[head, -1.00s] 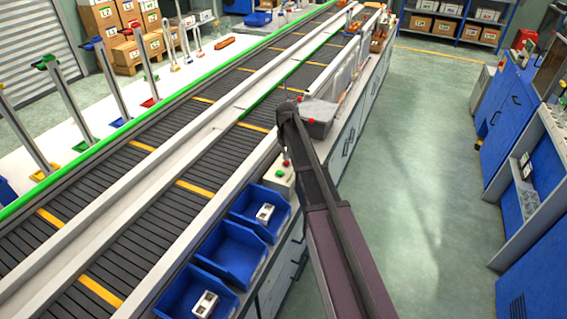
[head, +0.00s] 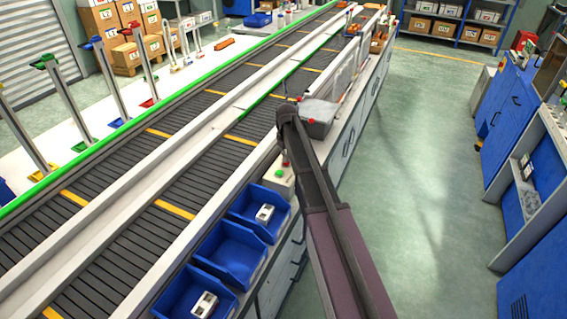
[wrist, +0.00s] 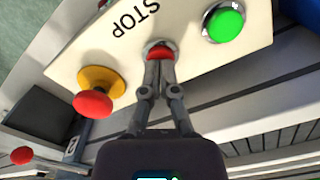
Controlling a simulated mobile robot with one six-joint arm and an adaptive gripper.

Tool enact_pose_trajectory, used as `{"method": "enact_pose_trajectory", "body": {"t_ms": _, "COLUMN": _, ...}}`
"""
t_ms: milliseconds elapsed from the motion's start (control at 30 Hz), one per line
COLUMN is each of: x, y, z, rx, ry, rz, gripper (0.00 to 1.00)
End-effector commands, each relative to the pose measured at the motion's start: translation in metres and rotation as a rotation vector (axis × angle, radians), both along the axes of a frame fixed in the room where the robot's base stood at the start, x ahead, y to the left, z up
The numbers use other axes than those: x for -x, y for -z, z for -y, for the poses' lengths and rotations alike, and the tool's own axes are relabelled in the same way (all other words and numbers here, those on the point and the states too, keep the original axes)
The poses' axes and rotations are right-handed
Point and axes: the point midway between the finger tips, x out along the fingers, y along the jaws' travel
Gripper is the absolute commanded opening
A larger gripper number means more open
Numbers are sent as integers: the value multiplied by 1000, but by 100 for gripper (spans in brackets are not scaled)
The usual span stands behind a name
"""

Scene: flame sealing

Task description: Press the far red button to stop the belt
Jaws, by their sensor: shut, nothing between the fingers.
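In the wrist view a pale control panel (wrist: 118,58) carries a STOP label and a red button (wrist: 160,47) in a metal ring. A green button (wrist: 224,22) sits to its right, and a red mushroom button (wrist: 93,103) on a yellow collar to its left. My gripper (wrist: 159,62) is shut and empty, with its fingertips at the red button beside the label. They overlap its lower edge; I cannot tell how far it is pushed in. In the head view the control box (head: 281,182) shows beside the conveyor belt (head: 130,185), and my arm hides part of it.
A grey box (head: 318,117) with red buttons lies just beyond my arm. The floor (head: 410,180) on the right is clear up to the blue cabinets (head: 505,118).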

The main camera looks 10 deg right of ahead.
Motion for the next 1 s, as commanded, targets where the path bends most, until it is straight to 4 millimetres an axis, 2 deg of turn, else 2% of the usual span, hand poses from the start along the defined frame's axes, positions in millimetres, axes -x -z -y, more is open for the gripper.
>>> {"method": "enact_pose_trajectory", "body": {"t_ms": 633, "x": 0, "y": 5, "z": 0, "rx": 0, "ry": 0, "rz": 0, "gripper": 0}}
{"method": "enact_pose_trajectory", "body": {"t_ms": 1000, "x": 0, "y": -19, "z": 0, "rx": 0, "ry": -1, "rz": 0, "gripper": 0}}
